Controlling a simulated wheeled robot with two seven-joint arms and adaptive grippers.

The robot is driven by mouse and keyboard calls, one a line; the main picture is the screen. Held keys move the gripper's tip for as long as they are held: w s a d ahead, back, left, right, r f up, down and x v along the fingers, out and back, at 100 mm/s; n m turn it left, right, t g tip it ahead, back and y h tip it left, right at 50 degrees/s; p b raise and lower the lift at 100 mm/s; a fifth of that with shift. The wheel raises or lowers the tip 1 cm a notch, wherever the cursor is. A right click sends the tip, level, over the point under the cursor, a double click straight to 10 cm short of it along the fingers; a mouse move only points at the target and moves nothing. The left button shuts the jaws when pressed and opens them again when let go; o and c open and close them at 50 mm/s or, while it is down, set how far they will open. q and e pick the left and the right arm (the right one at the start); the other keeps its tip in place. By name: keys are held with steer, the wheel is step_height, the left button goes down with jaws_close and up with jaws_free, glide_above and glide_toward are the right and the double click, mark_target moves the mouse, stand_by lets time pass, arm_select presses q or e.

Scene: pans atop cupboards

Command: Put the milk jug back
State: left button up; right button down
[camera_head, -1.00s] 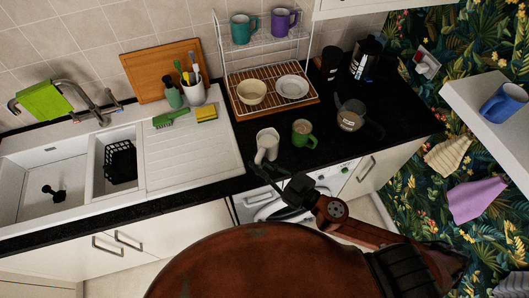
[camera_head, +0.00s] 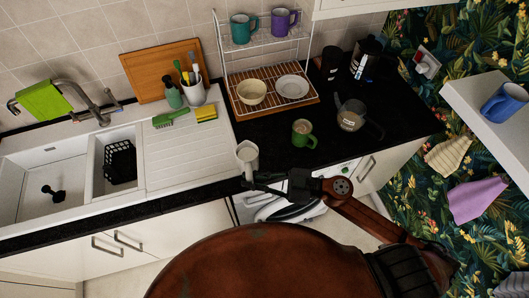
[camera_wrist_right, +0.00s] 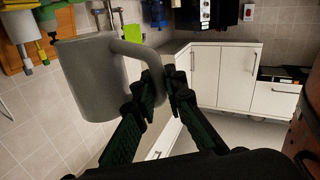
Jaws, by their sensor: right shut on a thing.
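The white milk jug (camera_head: 247,155) is upright near the front edge of the black worktop, beside the white draining board. In the right wrist view the jug (camera_wrist_right: 92,80) looks grey and large, with its handle toward me. My right gripper (camera_head: 250,182) reaches in from the right. In the wrist view its fingers (camera_wrist_right: 165,90) are shut on the jug's handle. Whether the jug's base touches the worktop is hard to tell. My left gripper is not in view.
A green mug (camera_head: 303,134) and a glass coffee pot (camera_head: 350,117) stand to the right on the worktop (camera_head: 275,135). Behind is a wooden-based rack (camera_head: 313,108) with a bowl (camera_head: 251,91) and a plate (camera_head: 292,87). The draining board (camera_head: 190,155) holds a sponge and a brush.

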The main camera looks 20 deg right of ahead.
steer(key=w+d+f, duration=0.2)
steer(key=w+f, duration=0.1)
steer(key=w, duration=0.1)
steer(key=w+d+f+b, duration=0.1)
steer(key=w+d+f, duration=0.2)
steer(key=f, duration=0.1)
steer(key=w+d+f+b, duration=0.1)
steer(key=w+d+f, duration=0.2)
steer(key=w+f, duration=0.1)
steer(key=shift+w+f, duration=0.15)
steer(key=shift+w, duration=0.2)
steer(key=shift+f, duration=0.55)
steer(key=shift+a, duration=0.1)
steer(key=shift+f, duration=0.1)
steer(key=c, duration=2.4)
jaws_free()
steer(key=shift+f, duration=0.1)
steer(key=o, duration=0.4)
